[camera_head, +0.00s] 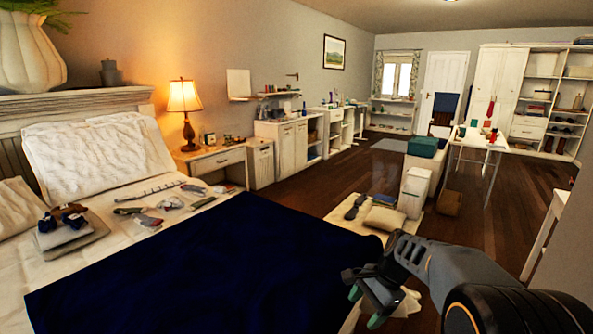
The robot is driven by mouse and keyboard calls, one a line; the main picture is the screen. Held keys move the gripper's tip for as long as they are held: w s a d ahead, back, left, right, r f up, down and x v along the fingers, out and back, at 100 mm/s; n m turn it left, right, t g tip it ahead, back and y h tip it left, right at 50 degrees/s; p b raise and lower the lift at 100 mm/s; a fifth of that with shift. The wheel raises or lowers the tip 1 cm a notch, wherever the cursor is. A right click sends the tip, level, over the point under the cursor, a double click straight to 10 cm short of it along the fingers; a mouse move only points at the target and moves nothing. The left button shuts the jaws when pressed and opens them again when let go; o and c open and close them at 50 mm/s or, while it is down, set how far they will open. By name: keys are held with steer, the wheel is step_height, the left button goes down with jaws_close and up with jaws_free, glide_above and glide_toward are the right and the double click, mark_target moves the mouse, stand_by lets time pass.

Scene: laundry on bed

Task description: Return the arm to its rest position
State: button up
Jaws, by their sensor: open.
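My arm (465,272) reaches in from the lower right corner of the head view. My gripper (364,306) is at its end, pointing down and to the left, with green-tipped fingers spread apart. It is in front of the right edge of the dark blue blanket (215,270) on the bed. I see nothing held between the fingers. A pale thing shows just behind and right of the fingers; I cannot tell what it is.
The bed holds folded cloths (68,232) with dark bundles on top and several small items. A nightstand (213,158) with a lit lamp (185,105) stands behind. Boxes (414,190) and a cushion (384,219) lie beyond the gripper. Wooden floor (482,215) is open at right.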

steer(key=s+r+n+t+h+p, duration=0.4)
steer(key=s+r+n+p, duration=0.6)
steer(key=s+r+n, duration=0.3)
step_height(320, 180, up, 2)
steer(key=shift+s+r+h, duration=0.25)
steer(key=shift+s+h, duration=0.05)
steer(key=shift+s, duration=0.25)
